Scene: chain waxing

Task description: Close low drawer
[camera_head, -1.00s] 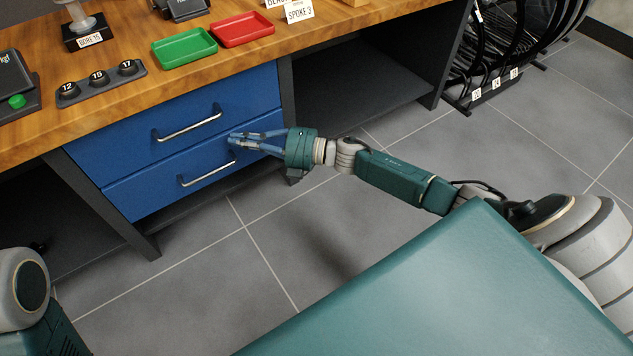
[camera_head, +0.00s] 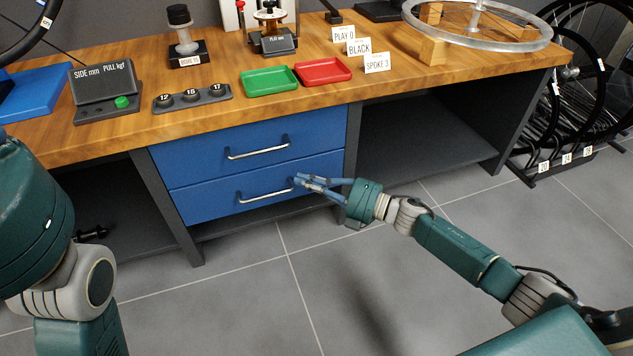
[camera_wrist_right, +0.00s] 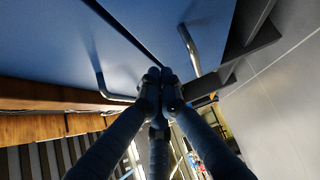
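The low drawer (camera_head: 215,205) is the lower of two blue drawers under the wooden bench. Its front looks about flush with the upper drawer (camera_head: 195,155), with a thin dark seam between them. The low drawer's silver handle (camera_head: 262,193) runs across its front. My right gripper (camera_head: 299,182) is at the right end of this handle, close to the drawer front. In the right wrist view its fingertips (camera_wrist_right: 160,76) are together with nothing seen between them, near the blue fronts; exact contact cannot be told. My left arm shows at the left edge, but its gripper is out of view.
The bench top (camera_head: 400,80) holds a green tray (camera_head: 270,92), a red tray (camera_head: 322,82), a gauge box and label cards. A dark bench leg (camera_head: 175,210) stands left of the drawers. Open floor (camera_head: 250,290) lies in front; a wheel rack (camera_head: 560,165) stands right.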

